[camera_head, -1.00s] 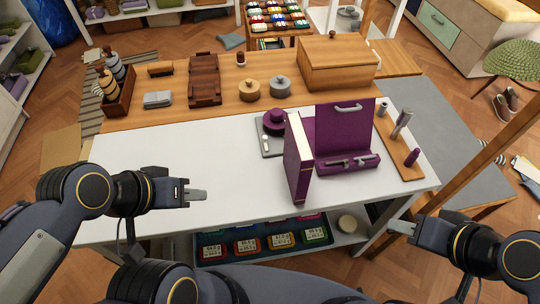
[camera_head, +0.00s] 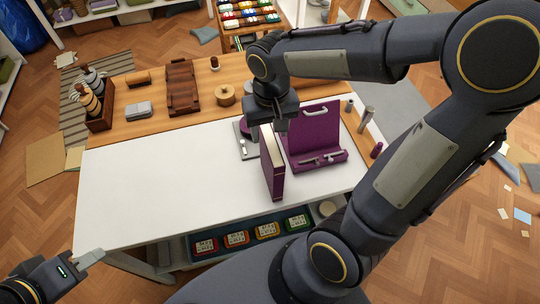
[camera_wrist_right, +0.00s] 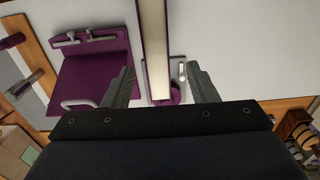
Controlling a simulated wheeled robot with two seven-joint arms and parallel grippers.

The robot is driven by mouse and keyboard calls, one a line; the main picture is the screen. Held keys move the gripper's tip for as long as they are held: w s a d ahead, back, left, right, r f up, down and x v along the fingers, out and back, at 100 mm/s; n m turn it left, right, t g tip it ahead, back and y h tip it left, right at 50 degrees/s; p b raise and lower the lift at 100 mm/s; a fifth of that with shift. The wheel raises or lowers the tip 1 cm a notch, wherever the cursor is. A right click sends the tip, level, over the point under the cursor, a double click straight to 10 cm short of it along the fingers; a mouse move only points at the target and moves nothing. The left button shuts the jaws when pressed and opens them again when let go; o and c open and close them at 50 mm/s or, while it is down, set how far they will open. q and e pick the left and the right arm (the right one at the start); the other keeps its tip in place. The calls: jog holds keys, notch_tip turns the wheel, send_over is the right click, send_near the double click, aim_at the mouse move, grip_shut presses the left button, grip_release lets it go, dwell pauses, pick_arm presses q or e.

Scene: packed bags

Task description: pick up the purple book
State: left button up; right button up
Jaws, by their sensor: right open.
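The purple book (camera_head: 272,172) stands upright on the white tabletop, its pale page edge facing up. My right gripper (camera_head: 273,124) is above the book's far end, pointing down, and partly hides that end. In the right wrist view the book (camera_wrist_right: 155,45) runs between the two open fingers (camera_wrist_right: 161,80), with a gap on each side. My left gripper (camera_head: 90,258) is at the lower left, off the table's front edge; its finger opening is not clear.
A grey tray (camera_head: 243,140) with a purple item lies behind the book's left side. The white tabletop (camera_head: 170,175) to the left is clear. Colourful boxes (camera_head: 236,239) sit on the shelf below.

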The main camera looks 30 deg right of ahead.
jog(key=shift+w+f, duration=0.2)
jog(key=shift+f, duration=0.6)
jog(key=f, duration=0.3)
jog(key=s+f, duration=0.1)
jog(key=f, duration=0.2)
jog(key=shift+s+f, duration=0.1)
jog(key=shift+s, duration=0.1)
jog(key=shift+w+f, duration=0.1)
jog(key=shift+f, duration=0.2)
jog(key=shift+c, duration=0.4)
grip_shut()
jog(key=shift+r, duration=0.1)
